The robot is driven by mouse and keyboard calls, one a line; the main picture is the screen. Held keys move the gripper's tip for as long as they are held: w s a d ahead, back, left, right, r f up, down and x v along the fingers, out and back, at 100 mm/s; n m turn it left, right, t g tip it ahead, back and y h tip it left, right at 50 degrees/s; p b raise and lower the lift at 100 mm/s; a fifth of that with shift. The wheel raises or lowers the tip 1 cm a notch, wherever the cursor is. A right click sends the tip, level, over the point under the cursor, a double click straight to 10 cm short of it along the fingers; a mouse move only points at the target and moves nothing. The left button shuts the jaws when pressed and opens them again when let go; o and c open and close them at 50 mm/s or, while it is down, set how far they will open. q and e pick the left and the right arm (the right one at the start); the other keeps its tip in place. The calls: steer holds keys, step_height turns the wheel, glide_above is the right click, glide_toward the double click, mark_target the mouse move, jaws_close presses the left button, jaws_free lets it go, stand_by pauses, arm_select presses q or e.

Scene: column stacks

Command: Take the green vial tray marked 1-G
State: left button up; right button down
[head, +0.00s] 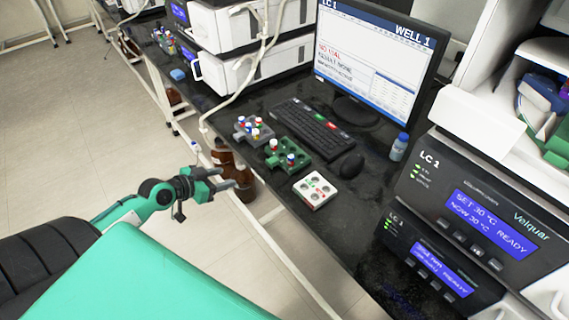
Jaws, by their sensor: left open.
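Another green tray-like part (556,152) shows at the right edge inside an instrument, partly cut off. My left gripper (229,178) is open and empty, left of the bench edge, in front of the brown bottles and apart from the tray. My right gripper is not in view.
A grey vial tray (242,137) and a white tray (315,192) flank the green one. Brown bottles (222,157) stand below the bench edge. Instruments (470,215) fill the right.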

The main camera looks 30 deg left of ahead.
arm_select(q)
step_height(320, 180, up, 4)
steer(key=d+m+h, duration=0.1)
steer(key=d, duration=0.2)
glide_toward(268, 162)
steer(key=shift+h, duration=0.3)
steer(key=x, duration=0.4)
steer(key=shift+a+f+p, duration=0.2)
steer(key=shift+f+p, duration=0.1)
steer(key=shift+f, duration=0.15)
steer(key=shift+w+d, duration=0.1)
steer(key=shift+w, duration=0.05)
steer(key=p+x, duration=0.1)
steer(key=x, duration=0.3)
steer(key=shift+w+d+r, duration=0.1)
steer(key=shift+r, duration=0.05)
steer(key=shift+w+d+f, duration=0.1)
steer(key=shift+w+f, duration=0.15)
steer(key=shift+w, duration=0.1)
steer(key=c, duration=0.9)
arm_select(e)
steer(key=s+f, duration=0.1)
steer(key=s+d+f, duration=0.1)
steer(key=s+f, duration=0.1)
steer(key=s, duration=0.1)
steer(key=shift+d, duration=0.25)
arm_select(q)
steer(key=shift+r, duration=0.1)
